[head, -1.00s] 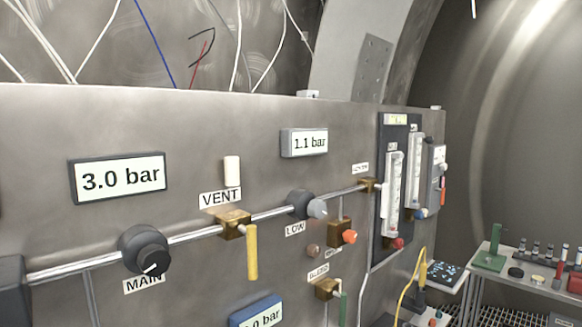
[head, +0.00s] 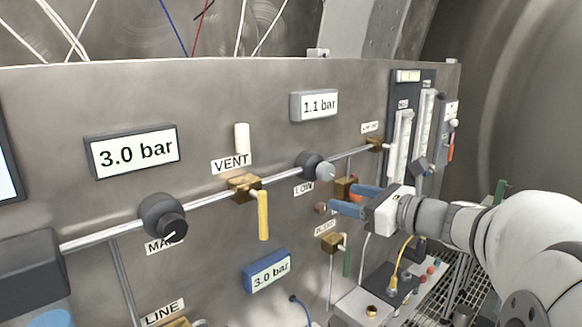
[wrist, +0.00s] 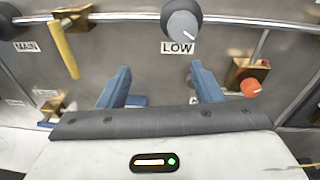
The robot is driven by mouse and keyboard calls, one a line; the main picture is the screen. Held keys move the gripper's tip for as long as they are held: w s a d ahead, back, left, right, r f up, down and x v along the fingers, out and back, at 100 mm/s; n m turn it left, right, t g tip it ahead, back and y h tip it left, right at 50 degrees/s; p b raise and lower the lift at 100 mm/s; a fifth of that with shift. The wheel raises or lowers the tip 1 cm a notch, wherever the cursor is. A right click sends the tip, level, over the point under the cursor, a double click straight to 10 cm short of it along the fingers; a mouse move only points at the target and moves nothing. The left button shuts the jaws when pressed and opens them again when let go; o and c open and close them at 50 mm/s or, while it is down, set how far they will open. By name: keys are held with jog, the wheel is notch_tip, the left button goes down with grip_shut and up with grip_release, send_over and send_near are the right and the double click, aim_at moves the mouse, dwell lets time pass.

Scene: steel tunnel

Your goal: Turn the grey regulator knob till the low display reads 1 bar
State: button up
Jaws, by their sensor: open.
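The grey regulator knob (head: 324,172) sits on its dark body on the pipe, above the LOW label (head: 303,188). The low display (head: 314,105) above it reads 1.1 bar. My gripper (head: 352,199) is open and empty, in front of the panel and a little below and right of the knob in the head view. In the wrist view the grey knob (wrist: 183,27) is ahead, beyond the blue fingertips of my gripper (wrist: 160,78) and between them sideways. The fingers are apart from the knob.
An orange knob on a brass valve (wrist: 250,87) is close to my right finger in the wrist view. The yellow VENT lever (head: 263,214) hangs left of the LOW knob. The black MAIN knob (head: 172,228) and its 3.0 bar display (head: 134,151) are further left.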

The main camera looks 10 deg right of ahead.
aim_at(329, 174)
jog(key=w, duration=0.2)
jog(key=w+a+r+m+t+p, duration=0.1)
jog(key=w, duration=0.2)
jog(key=w+a+r+m+p, duration=0.1)
jog(key=w, duration=0.1)
jog(key=shift+w+a+r+t, duration=0.15)
jog(key=shift+w+t, duration=0.05)
jog(key=shift+t, duration=0.2)
jog(key=c, duration=1)
jog(key=shift+b, duration=0.3)
